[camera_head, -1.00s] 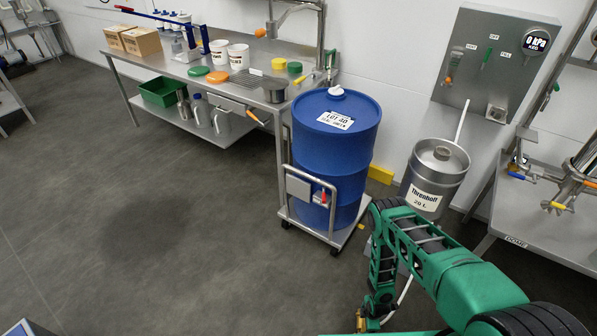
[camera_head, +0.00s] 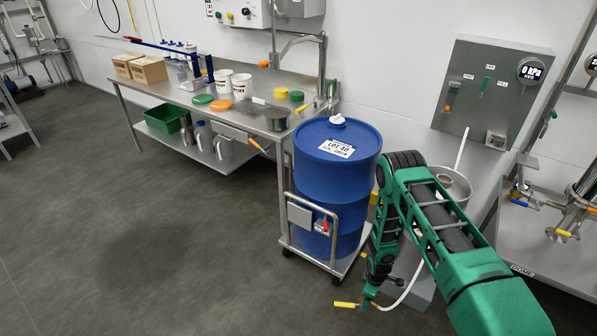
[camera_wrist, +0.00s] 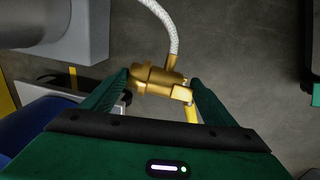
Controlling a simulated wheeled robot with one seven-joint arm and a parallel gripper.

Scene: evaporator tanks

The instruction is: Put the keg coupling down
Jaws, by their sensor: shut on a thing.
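The brass keg coupling (camera_wrist: 155,80) is between the two green fingers of my gripper (camera_wrist: 160,84) in the wrist view. The gripper is shut on it. A pale braided hose (camera_wrist: 166,25) runs up from the coupling, and a yellow lever (camera_wrist: 192,114) points back toward the gripper's body. In the head view the coupling (camera_head: 368,303) hangs low over the floor, right of the drum trolley, with its yellow lever (camera_head: 345,305) sticking out left. The steel keg (camera_head: 458,186) stands behind my arm, which hides most of it.
A blue drum (camera_head: 336,190) stands on a wheeled trolley (camera_head: 336,262) left of my arm. A steel bench (camera_head: 185,88) stands at the back left, and a steel table (camera_head: 545,245) at the right. The floor (camera_head: 150,240) at left and front is clear.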

